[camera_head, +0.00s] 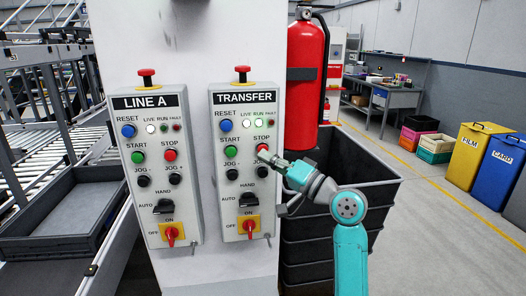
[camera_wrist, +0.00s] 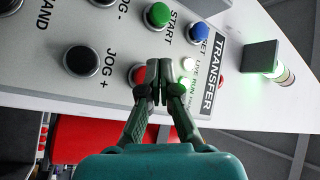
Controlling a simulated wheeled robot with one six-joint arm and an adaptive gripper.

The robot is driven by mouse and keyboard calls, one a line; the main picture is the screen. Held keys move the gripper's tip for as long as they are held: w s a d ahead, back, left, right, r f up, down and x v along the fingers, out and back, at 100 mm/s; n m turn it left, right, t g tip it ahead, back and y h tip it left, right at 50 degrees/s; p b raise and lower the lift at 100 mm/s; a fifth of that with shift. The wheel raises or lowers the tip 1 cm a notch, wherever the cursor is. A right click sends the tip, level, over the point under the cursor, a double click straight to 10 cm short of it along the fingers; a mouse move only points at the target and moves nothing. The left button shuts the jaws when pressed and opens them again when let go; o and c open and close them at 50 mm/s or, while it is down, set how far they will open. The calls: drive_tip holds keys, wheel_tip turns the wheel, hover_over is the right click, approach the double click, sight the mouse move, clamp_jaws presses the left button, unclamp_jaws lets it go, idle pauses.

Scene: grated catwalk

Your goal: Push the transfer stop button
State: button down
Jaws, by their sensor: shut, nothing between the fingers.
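The TRANSFER panel (camera_head: 247,99) is a grey box on a white column. Its red STOP button (camera_head: 262,148) sits right of the green START button (camera_head: 231,151). My gripper (camera_head: 266,156) is shut and empty, its fingertips at the lower right edge of the STOP button. In the wrist view the shut fingertips (camera_wrist: 155,85) partly cover the red STOP button (camera_wrist: 138,73), which shows just left of them. I cannot tell whether they touch it. The RUN lamp (camera_head: 258,122) on this panel looks lit whitish-green.
The LINE A panel (camera_head: 150,103) with similar buttons is on the left. A red mushroom button (camera_head: 242,70) tops the TRANSFER panel. A JOG+ button (camera_head: 262,171) sits below STOP. A red extinguisher (camera_head: 307,85) and dark crates (camera_head: 335,220) stand right of the column.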

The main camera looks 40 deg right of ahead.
drive_tip(key=shift+w, duration=0.1)
drive_tip(key=shift+w+d, duration=0.2)
drive_tip(key=shift+w, duration=0.05)
drive_tip(key=shift+w+d, duration=0.45)
drive_tip(key=shift+w, duration=0.2)
idle(1.4)
drive_tip(key=shift+s, duration=0.15)
drive_tip(key=shift+s+a, duration=0.65)
drive_tip(key=shift+s, duration=0.25)
drive_tip(key=shift+s+a, duration=0.75)
drive_tip(key=shift+s, duration=0.3)
drive_tip(key=shift+s+a, duration=0.7)
drive_tip(key=shift+s, duration=0.3)
